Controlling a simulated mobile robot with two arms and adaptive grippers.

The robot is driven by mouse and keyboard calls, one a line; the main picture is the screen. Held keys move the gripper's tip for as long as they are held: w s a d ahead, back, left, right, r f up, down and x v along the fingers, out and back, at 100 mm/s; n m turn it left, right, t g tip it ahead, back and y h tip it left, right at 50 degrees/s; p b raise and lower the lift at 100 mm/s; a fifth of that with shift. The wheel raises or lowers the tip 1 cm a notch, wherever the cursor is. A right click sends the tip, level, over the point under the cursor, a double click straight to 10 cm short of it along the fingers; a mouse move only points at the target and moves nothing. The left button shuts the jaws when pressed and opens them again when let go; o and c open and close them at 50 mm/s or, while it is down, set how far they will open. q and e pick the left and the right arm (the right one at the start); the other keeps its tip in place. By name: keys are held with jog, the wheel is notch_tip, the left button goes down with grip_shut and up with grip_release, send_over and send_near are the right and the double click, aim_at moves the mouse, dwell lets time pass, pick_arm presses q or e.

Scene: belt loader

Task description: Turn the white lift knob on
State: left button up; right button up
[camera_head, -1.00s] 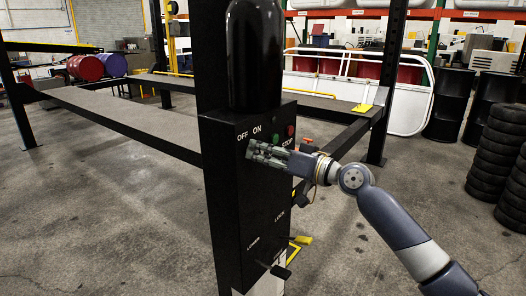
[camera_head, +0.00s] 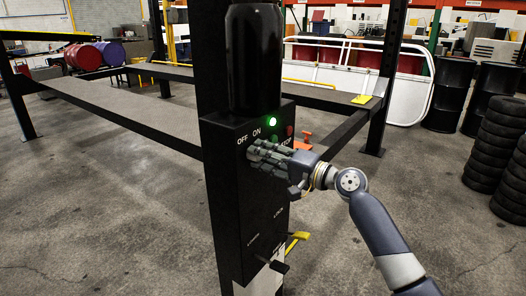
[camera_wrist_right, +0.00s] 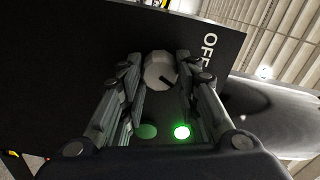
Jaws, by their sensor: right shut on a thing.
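The white lift knob (camera_wrist_right: 158,72) shows in the right wrist view as a pale round knob with a dark pointer line, on the front of the black control box (camera_head: 228,205). My right gripper (camera_head: 254,152) is at the box front, just below the OFF and ON labels, with its fingers on either side of the knob and shut on it. In the head view the fingers hide the knob. A green light (camera_head: 273,122) on the box glows; it also shows lit in the wrist view (camera_wrist_right: 181,132). My left gripper is not in view.
A dull green button (camera_wrist_right: 147,131) is beside the light, and a red button (camera_head: 290,131) is to the right. The box has a lower lever (camera_head: 275,266). Black lift rails (camera_head: 125,115) extend behind. Barrels and stacked tyres (camera_head: 497,145) stand at the right.

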jog(key=shift+m, duration=0.5)
jog(key=o, duration=1.1)
jog(key=shift+c, duration=0.2)
jog(key=v, duration=1.2)
jog(key=shift+w+f, duration=0.1)
